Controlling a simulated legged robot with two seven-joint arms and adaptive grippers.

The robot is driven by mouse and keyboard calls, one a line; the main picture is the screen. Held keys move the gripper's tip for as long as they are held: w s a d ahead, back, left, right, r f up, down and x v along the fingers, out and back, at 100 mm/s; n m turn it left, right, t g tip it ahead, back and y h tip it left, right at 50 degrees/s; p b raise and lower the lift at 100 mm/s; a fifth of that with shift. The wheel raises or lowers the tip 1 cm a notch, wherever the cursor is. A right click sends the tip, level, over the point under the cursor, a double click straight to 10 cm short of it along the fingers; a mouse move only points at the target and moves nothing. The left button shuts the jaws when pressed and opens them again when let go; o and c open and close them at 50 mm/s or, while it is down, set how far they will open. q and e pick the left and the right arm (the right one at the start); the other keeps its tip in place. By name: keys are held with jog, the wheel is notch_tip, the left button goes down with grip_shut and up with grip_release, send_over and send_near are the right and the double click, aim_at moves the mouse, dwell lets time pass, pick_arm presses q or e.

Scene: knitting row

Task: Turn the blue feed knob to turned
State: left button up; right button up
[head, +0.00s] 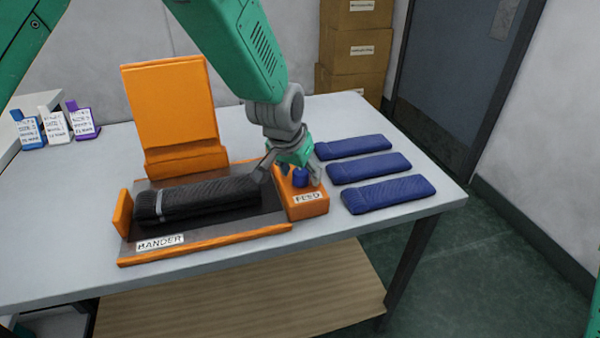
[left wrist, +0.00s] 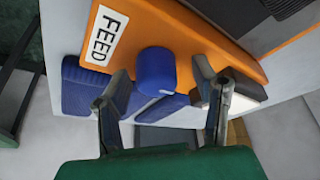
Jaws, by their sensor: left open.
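The blue feed knob (head: 301,177) stands on the orange block labelled FEED (head: 308,207), at the right end of the bander (head: 213,240). My left gripper (head: 290,176) is over the block with its fingers spread to either side of the knob. In the left wrist view the knob (left wrist: 156,72) shows between the two open fingertips (left wrist: 160,82), with gaps on both sides. The fingers do not appear to touch it. My right gripper does not show in either view.
A dark knitted bundle (head: 200,200) lies in the bander tray. Several folded blue knits (head: 388,194) lie on the table (head: 60,240) to the right. An orange upright panel (head: 173,105) stands behind the tray.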

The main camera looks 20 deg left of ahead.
pick_arm(q)
jog(key=shift+d, duration=0.3)
jog(key=shift+r, duration=0.1)
jog(key=shift+c, duration=0.8)
jog(key=c, duration=0.7)
jog(key=shift+a, duration=0.1)
jog(key=c, duration=0.3)
jog(key=shift+a, duration=0.15)
